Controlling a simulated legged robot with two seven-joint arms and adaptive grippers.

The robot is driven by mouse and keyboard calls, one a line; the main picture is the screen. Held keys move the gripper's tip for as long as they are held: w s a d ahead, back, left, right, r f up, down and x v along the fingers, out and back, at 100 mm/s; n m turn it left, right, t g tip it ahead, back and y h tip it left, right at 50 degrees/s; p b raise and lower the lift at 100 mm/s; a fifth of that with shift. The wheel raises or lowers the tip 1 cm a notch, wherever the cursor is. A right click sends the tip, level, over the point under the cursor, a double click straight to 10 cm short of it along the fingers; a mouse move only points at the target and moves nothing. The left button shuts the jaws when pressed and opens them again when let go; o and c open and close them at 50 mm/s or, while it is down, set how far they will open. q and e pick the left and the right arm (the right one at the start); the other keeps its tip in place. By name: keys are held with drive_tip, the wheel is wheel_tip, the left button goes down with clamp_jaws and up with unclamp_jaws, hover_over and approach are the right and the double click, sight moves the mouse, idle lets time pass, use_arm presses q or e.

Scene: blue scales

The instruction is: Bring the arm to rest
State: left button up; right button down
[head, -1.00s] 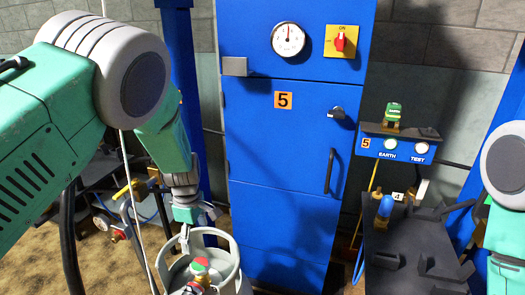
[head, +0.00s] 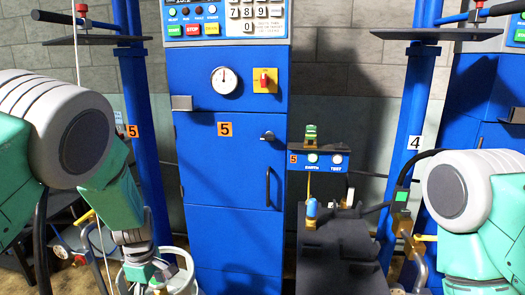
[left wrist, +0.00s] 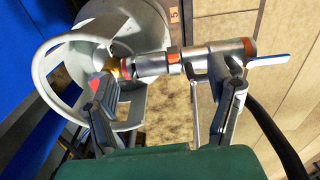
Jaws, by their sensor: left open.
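My left gripper (head: 150,285) is low at the left of the head view, beside the grey collar of a gas cylinder (head: 190,275). In the left wrist view the left gripper (left wrist: 165,90) is open, its two dark fingers spread apart. A silver filling head (left wrist: 152,65) with red-orange parts lies across the view beyond the fingers. Its left end meets the yellow valve (left wrist: 125,68) inside the cylinder collar (left wrist: 65,100). I cannot tell whether the fingers touch the filling head. My right arm shows at the right of the head view; its gripper is out of frame.
A blue scale cabinet (head: 230,165) with a dial (head: 224,80) and red switch stands in the centre. A dark bench (head: 335,260) stands right of it. Blue posts (head: 405,120) flank both sides. A dark hose (left wrist: 275,135) trails from the filling head.

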use_arm(q)
drive_tip(key=s+a+f+m+y, duration=0.1)
drive_tip(key=s+a+f+m, duration=0.1)
drive_tip(key=s+f+m, duration=0.4)
drive_tip(key=s+a+f+m+y, duration=0.1)
drive_tip(key=s+a+f, duration=0.25)
drive_tip(key=s, duration=0.55)
drive_tip(key=s+d+m+h, duration=0.1)
drive_tip(key=s+d+m, duration=0.1)
drive_tip(key=s+m, duration=0.3)
drive_tip(key=s+d+m+h+p, duration=0.1)
drive_tip(key=s+m, duration=0.4)
drive_tip(key=s, duration=0.8)
drive_tip(key=shift+s+d+t, duration=0.2)
drive_tip(key=shift+d+t, duration=0.1)
drive_tip(key=shift+d, duration=0.6)
